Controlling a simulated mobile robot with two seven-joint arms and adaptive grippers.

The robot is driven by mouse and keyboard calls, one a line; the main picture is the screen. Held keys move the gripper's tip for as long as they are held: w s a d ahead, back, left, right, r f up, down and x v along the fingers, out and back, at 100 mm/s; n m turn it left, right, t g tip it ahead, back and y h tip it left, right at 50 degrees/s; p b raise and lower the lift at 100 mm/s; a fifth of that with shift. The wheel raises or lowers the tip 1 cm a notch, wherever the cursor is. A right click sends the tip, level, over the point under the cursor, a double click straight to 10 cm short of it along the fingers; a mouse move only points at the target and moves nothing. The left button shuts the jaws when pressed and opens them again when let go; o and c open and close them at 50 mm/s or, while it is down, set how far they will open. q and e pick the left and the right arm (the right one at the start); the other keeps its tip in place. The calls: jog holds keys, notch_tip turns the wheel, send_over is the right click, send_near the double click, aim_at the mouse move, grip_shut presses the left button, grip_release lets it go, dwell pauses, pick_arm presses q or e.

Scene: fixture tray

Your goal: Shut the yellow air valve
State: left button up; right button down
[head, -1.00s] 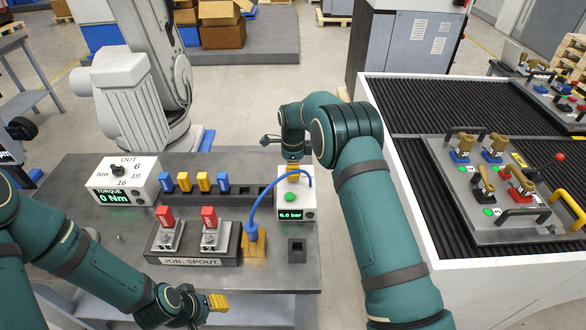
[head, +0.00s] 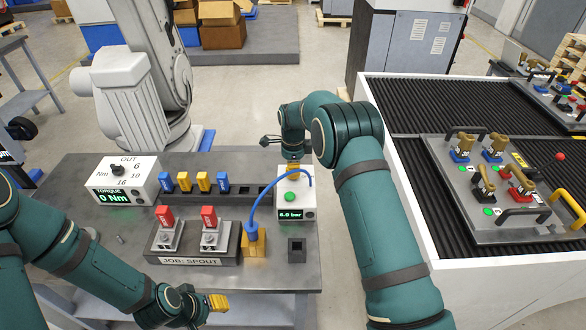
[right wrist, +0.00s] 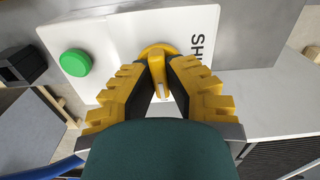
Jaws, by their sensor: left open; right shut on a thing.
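The yellow air valve (right wrist: 157,78) sits on the white air box (right wrist: 125,50), which also shows in the head view (head: 308,200). My right gripper (right wrist: 160,92) has its yellow-padded fingers on both sides of the valve's handle and is shut on it. In the head view the valve is mostly hidden behind the box top and my right wrist. The box's green display (head: 291,213) reads 6.0 bar. A green button (right wrist: 75,63) is beside the valve. My left gripper (head: 218,302) is open and empty at the table's front edge, well away from the box.
A blue hose (head: 256,207) arches from the box to a yellow-brown block (head: 254,244). A fixture (head: 195,244) with two red-handled clamps and a torque box (head: 123,183) stand to the left. A conveyor with a fixture tray (head: 485,220) is at the right.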

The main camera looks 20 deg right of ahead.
jog(key=n+b, duration=0.1)
jog(key=n, duration=0.2)
jog(key=shift+f+n, duration=0.15)
jog(key=shift+n, duration=0.25)
jog(key=n+b, duration=0.1)
jog(key=n, duration=0.3)
jog(key=shift+n, duration=0.3)
jog(key=n, duration=0.4)
jog(key=shift+n, duration=0.3)
jog(key=shift+n+b, duration=0.35)
jog(key=shift+n, duration=1.75)
jog(key=c, duration=1)
grip_release()
